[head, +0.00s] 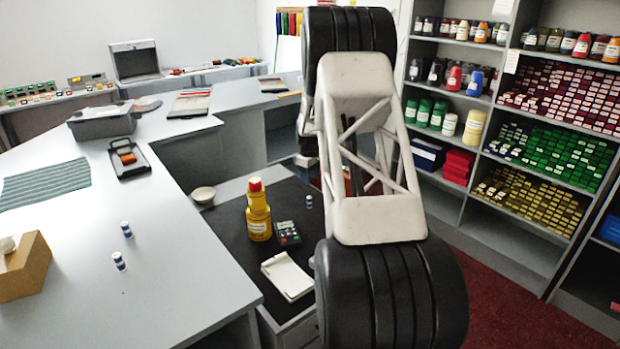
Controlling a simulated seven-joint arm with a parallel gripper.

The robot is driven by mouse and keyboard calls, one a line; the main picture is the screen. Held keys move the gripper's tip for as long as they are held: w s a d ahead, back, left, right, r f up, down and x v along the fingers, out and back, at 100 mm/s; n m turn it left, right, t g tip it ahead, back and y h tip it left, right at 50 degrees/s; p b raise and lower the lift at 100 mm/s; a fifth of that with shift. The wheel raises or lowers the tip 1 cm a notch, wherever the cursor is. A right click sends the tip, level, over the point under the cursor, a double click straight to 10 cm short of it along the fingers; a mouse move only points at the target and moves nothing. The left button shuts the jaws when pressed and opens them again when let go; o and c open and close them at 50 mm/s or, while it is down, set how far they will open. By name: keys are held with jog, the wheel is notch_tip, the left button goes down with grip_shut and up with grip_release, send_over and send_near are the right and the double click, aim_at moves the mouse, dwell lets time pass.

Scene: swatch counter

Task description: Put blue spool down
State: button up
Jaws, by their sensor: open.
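Two small blue-and-white spools stand on the light grey counter at the left, a farther one (126,229) and a nearer one (118,261). Another small bluish item (308,201), perhaps a spool, is on the dark lower worktop (228,222). My arm fills the middle of the view. My gripper is not visible, so I cannot tell where it is relative to any spool.
A yellow bottle with a red cap (258,212), a calculator (288,232), a notepad (288,277) and a bowl (203,195) are on the lower worktop. A cardboard box (22,268) and striped cloth (45,184) lie on the left counter. Full shelves stand right.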

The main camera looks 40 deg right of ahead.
dwell(0.3)
jog(key=s+a+r, duration=0.5)
jog(key=a+r, duration=0.2)
jog(key=a, duration=0.3)
jog(key=s+a+r+m+t, duration=0.1)
jog(key=s+a+r, duration=0.55)
jog(key=a, duration=0.35)
jog(key=s+a+r, duration=0.4)
jog(key=a+r, duration=0.3)
jog(key=a, duration=0.3)
jog(key=s+a+r+m+t, duration=0.1)
jog(key=s+a+r, duration=0.1)
jog(key=s+a, duration=0.5)
jog(key=s+a+r, duration=0.2)
jog(key=s+a, duration=0.3)
jog(key=s, duration=0.3)
jog(key=s+a+f, duration=0.2)
jog(key=s+a, duration=0.2)
jog(key=s, duration=0.5)
jog(key=s+a+f+m, duration=0.1)
jog(key=s+a, duration=0.2)
jog(key=s, duration=0.5)
jog(key=shift+s+a+f+t, duration=0.3)
jog(key=shift+s+a+f, duration=0.05)
